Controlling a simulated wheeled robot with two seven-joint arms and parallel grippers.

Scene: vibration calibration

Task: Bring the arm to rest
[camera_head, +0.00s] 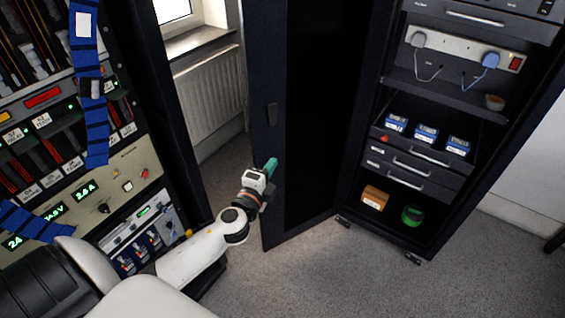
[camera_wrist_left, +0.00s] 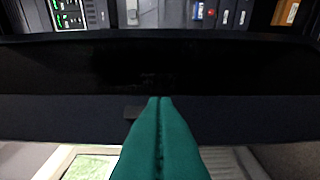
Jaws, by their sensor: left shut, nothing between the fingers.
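My left arm (camera_head: 185,260) reaches in from the lower left in the head view. My left gripper (camera_head: 270,164) has teal fingers and is held in front of the open dark cabinet door (camera_head: 260,190). In the left wrist view the teal fingers (camera_wrist_left: 160,102) are pressed together with nothing between them. The dark door (camera_wrist_left: 70,110) spans that view beyond the fingertips. I cannot tell whether the fingers touch the door. The door handle (camera_head: 271,113) is above the gripper in the head view. My right gripper is not in view.
An instrument rack (camera_head: 135,170) with blue straps stands at the left, close to my arm. The open cabinet at the right holds drawers (camera_head: 410,165), blue boxes (camera_head: 427,133), an orange box (camera_head: 375,197) and a green roll (camera_head: 412,214). Grey carpet (camera_head: 330,275) is clear in front.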

